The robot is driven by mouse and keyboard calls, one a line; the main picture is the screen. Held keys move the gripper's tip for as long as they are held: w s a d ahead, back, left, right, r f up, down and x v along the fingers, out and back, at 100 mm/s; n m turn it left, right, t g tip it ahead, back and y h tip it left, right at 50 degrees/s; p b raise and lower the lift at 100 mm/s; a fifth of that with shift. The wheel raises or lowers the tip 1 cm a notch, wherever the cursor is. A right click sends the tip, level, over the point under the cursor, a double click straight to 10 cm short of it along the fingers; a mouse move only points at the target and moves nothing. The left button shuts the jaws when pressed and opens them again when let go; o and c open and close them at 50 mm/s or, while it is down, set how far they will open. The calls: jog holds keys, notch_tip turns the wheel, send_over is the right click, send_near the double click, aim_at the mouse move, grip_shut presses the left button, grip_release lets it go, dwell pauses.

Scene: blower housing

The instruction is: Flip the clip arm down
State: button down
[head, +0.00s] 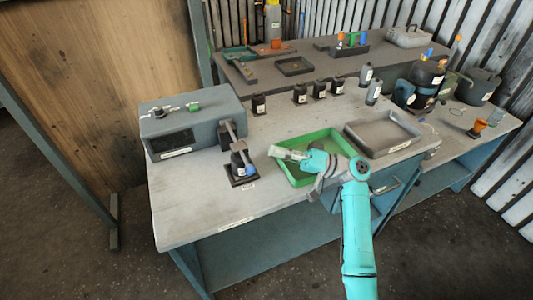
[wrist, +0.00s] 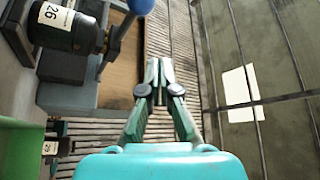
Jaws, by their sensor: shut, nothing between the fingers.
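The grey blower housing (head: 185,128) stands at the left of the bench. Beside its right side is a dark clamp fixture (head: 243,181) with a small dark canister in it. A grey clip arm (head: 232,135) appears raised there; its exact angle is hard to tell. In the wrist view, a dark cylinder labelled 26 (wrist: 68,28) lies at upper left, next to a grey lever (wrist: 117,38) with a blue knob (wrist: 141,5). My gripper (head: 276,152) is over the green tray, right of the fixture and apart from it. In the wrist view its fingertips (wrist: 159,66) are together and empty.
The green tray (head: 328,138) is under my gripper, and a grey tray (head: 384,132) lies to its right. Several dark bottles (head: 300,94) stand along the back of the bench. The bench top (head: 190,205) in front of the housing is clear.

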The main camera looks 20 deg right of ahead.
jog(key=shift+s+d+f, duration=0.1)
jog(key=shift+d+f, duration=0.25)
jog(key=shift+d, duration=0.3)
jog(key=shift+s+d+f, duration=0.1)
jog(key=shift+d+f, duration=0.25)
jog(key=shift+d, duration=0.3)
jog(key=shift+d+f, duration=0.35)
jog(key=shift+d, duration=0.3)
